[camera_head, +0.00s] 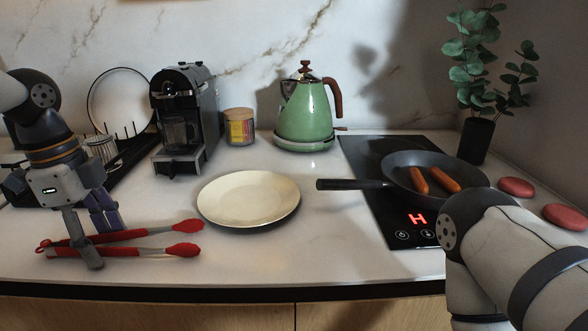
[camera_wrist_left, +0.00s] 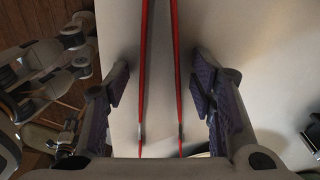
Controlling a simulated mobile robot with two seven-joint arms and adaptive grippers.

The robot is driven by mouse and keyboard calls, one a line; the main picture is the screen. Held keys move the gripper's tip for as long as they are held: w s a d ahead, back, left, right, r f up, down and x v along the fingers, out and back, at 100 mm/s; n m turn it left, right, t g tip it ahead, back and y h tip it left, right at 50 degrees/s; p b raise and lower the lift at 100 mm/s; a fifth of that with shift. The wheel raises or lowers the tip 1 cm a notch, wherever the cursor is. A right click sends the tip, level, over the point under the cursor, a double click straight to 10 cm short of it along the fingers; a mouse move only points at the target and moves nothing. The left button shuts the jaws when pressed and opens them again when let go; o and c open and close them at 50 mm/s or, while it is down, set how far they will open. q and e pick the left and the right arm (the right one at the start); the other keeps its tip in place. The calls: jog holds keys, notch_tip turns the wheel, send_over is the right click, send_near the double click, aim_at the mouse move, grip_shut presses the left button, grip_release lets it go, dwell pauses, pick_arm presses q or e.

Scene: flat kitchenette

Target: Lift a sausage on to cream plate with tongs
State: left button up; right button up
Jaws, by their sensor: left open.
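The red-and-grey tongs (camera_head: 140,234) lie on the counter at the left, with their red tips pointing right. My left gripper (camera_head: 101,240) is open, with its fingers down around the tongs. In the left wrist view the two tong arms (camera_wrist_left: 143,70) run between the open fingers (camera_wrist_left: 160,85), apart from both. The cream plate (camera_head: 248,198) lies empty in the middle of the counter. Two sausages (camera_head: 431,180) lie in the dark frying pan (camera_head: 398,162) at the right. My right arm shows at the lower right; its gripper is out of view.
The pan stands on a black hob (camera_head: 384,218), its handle pointing left towards the plate. A green kettle (camera_head: 304,115), a jar (camera_head: 239,127) and a coffee machine (camera_head: 186,112) stand behind. A dish rack (camera_head: 125,150) is at the left. Red discs (camera_head: 516,187) and a plant (camera_head: 478,136) are at the right.

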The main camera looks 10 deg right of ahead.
pick_arm(q)
jog(key=shift+c, duration=0.5)
jog(key=c, duration=0.6)
notch_tip(320, 180, up, 12)
jog(key=shift+p, duration=0.3)
pick_arm(e)
jog(key=shift+w+r, duration=0.4)
